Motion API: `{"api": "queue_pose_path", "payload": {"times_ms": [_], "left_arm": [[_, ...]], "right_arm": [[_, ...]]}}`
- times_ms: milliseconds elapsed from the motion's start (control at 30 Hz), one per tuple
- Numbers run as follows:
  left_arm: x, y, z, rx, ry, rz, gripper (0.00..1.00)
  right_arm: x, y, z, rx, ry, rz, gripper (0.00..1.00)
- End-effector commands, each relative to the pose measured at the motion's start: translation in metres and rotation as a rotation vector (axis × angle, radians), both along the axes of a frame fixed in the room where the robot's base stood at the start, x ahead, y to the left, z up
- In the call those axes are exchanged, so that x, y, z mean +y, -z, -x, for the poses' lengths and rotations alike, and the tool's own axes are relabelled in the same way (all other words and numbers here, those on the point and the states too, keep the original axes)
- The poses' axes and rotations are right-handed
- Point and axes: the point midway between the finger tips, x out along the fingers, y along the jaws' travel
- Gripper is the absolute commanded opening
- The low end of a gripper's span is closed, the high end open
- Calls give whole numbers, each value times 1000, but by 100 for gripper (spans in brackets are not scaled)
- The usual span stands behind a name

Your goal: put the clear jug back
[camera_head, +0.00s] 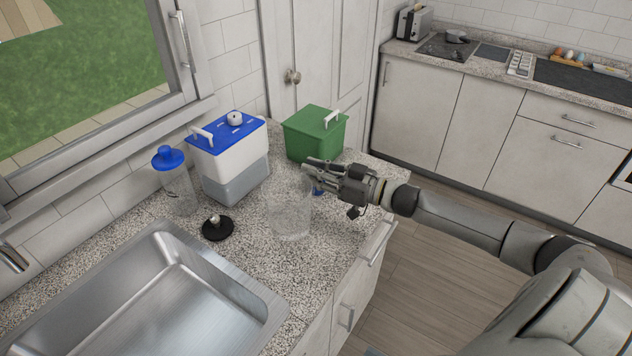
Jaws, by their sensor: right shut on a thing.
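The clear jug (289,214) stands upright at the countertop's right part, in front of the green box. It is see-through, so its outline is faint. My right gripper (311,172) reaches in from the right and is shut on the jug near its upper right side. The fingers cover part of the rim there. I cannot tell whether the jug's base touches the counter. My left gripper is not in view.
A green box (314,134), a blue-lidded white container (229,158) and a blue-topped clear bottle (176,182) stand along the back. A black disc with a knob (217,227) lies left of the jug. The steel sink (150,295) is at front left.

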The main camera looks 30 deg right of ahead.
Motion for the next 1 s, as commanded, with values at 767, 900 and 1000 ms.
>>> {"api": "queue_pose_path", "payload": {"times_ms": [767,900,1000], "left_arm": [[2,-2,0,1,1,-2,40],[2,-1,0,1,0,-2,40],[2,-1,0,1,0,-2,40]], "right_arm": [[-9,44,-9,-3,-1,-2,0],[-9,46,-9,-3,-1,-3,0],[-9,47,-9,-1,0,0,24]]}}
